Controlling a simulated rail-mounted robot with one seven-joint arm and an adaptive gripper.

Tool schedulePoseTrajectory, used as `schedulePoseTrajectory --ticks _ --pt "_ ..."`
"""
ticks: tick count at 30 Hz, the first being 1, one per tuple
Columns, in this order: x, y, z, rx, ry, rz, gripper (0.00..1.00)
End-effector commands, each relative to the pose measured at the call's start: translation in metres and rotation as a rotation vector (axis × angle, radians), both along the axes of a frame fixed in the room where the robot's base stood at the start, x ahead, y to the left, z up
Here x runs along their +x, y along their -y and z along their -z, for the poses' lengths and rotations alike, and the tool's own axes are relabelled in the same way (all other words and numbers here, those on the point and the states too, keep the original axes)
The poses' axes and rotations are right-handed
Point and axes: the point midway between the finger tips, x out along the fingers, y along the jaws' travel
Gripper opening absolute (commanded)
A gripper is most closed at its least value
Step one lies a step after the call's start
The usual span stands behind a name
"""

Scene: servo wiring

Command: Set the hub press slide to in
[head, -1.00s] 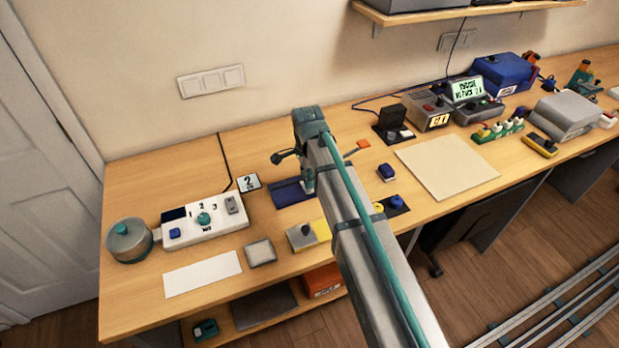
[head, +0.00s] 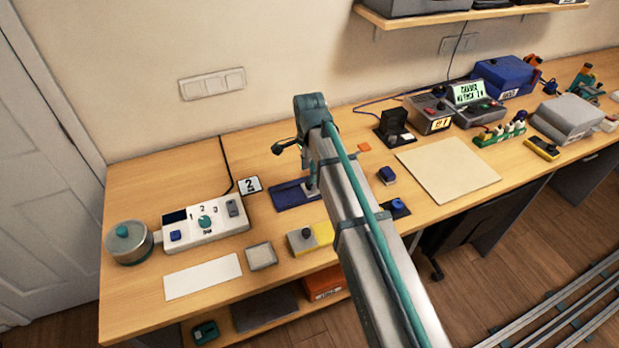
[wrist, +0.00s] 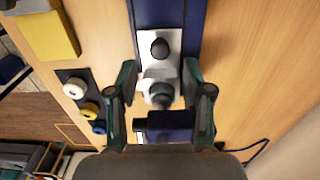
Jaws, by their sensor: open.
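The hub press has a long dark blue base (head: 291,196) on the left part of the bench. In the wrist view, a silver slide plate (wrist: 151,68) with a black round knob (wrist: 159,47) lies along this blue base (wrist: 160,13). A grey cylindrical part (wrist: 160,94) and a dark blue block (wrist: 168,124) are nearer my gripper. My gripper (wrist: 160,84) is open, its teal fingers on either side of the grey part. Whether they touch anything, I cannot tell. In the head view my arm partly hides the press.
A white control box (head: 205,220) and a number card (head: 250,185) are left. A small blue block (head: 386,174) and a beige mat (head: 447,168) are right.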

Motion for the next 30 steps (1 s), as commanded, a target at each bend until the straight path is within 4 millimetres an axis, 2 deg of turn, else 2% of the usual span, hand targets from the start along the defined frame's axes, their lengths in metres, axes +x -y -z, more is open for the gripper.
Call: schedulePoseTrajectory --ticks 1,6,12,18,30 --pt "0.001 0.0 -0.012 0.0 0.003 0.0 0.51" --pt "0.001 0.0 -0.043 0.0 0.002 0.0 0.51" --pt "0.001 0.0 -0.067 -0.001 0.002 0.001 0.51" --pt "0.0 0.0 -0.074 -0.001 0.0 0.001 0.51" --pt "0.0 0.001 -0.074 0.002 0.001 0.0 0.51"
